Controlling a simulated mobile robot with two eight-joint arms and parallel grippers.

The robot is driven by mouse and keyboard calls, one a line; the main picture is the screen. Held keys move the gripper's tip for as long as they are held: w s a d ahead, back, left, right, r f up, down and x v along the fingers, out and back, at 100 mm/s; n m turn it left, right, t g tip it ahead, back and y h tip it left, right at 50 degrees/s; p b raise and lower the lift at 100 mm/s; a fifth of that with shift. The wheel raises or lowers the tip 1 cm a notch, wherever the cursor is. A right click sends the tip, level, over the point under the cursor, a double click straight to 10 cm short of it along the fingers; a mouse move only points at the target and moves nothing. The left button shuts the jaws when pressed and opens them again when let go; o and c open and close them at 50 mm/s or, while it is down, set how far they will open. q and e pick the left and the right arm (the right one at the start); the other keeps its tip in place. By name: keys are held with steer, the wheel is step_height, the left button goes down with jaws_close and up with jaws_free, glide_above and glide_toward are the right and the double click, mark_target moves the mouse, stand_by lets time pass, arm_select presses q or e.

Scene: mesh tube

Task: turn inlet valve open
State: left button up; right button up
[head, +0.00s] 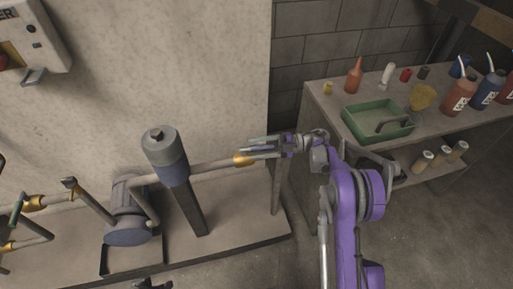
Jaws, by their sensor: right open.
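A horizontal pipe (212,166) runs right from the pump area and carries a brass valve body (243,160) at my right gripper. My right gripper (254,148) is open, its fingers pointing left, just above and beside the brass body. A dark blue strip shows between the fingers; I cannot tell whether it is the valve's handle or part of the gripper. Contact cannot be made out. More brass fittings with handles (34,202) sit on pipes at the far left. I cannot tell from labels which valve is the inlet. My left gripper is not seen.
A grey-blue cylinder (172,160) on a post and a round pump (128,218) stand on the plinth. A wall box (32,38) hangs upper left. At right, a workbench holds a green tray (359,111), bottles (460,93) and small items. Floor at lower right is clear.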

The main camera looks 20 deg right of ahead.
mark_target(256, 146)
steer(key=shift+r, duration=0.1)
step_height(256, 146, up, 10)
steer(key=shift+f+p, duration=0.1)
steer(key=shift+p, duration=1.15)
